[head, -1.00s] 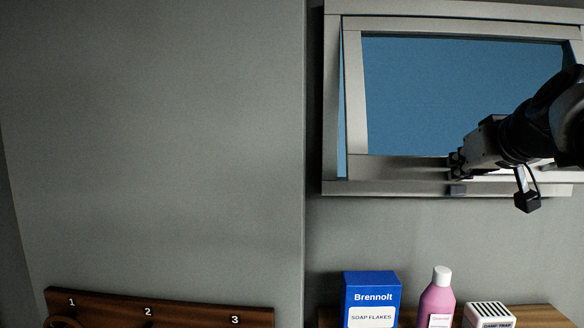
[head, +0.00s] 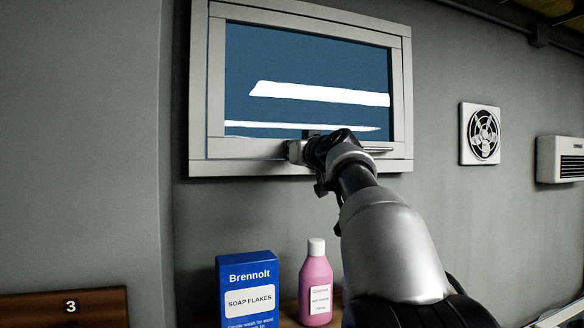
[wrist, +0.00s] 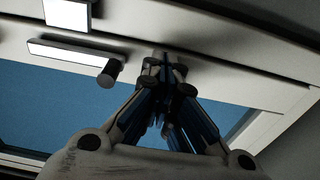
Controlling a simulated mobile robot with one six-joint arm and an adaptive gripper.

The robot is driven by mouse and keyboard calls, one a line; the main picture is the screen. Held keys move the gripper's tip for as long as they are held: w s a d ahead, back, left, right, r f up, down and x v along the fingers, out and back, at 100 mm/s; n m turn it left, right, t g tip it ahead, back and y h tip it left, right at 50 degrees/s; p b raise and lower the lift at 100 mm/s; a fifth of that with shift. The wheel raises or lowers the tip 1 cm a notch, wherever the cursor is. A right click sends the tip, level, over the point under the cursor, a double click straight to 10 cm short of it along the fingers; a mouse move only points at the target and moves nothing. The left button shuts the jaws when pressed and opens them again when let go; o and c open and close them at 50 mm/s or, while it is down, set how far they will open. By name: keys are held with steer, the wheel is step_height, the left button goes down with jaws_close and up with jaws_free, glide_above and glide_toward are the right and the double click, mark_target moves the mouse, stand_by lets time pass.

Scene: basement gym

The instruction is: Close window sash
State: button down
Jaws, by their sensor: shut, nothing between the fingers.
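The window sash (head: 215,80) is a pale grey frame around a blue pane with white reflections. In the head view it sits inside its outer frame (head: 199,100) and looks flush or nearly so; a small remaining gap cannot be ruled out. My gripper (head: 290,151) is shut and empty at the sash's bottom rail, left of the rail's middle. In the wrist view my gripper's fingertips (wrist: 165,62) are together at the pale rail (wrist: 215,75), seemingly touching it. A dark knob (wrist: 110,72) shows beside them. My arm hides part of the bottom rail.
Below the window stand a blue soap flakes box (head: 248,290) and a pink bottle (head: 316,285). A wall fan (head: 482,134) and a white heater (head: 562,160) are to the right. The wall between window and fan is clear.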

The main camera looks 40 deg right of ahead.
steer(key=shift+w+d+r+t+b, duration=0.1)
steer(key=shift+w+r+t+b, duration=0.15)
steer(key=shift+w+t+b, duration=0.45)
steer(key=shift+s, duration=0.3)
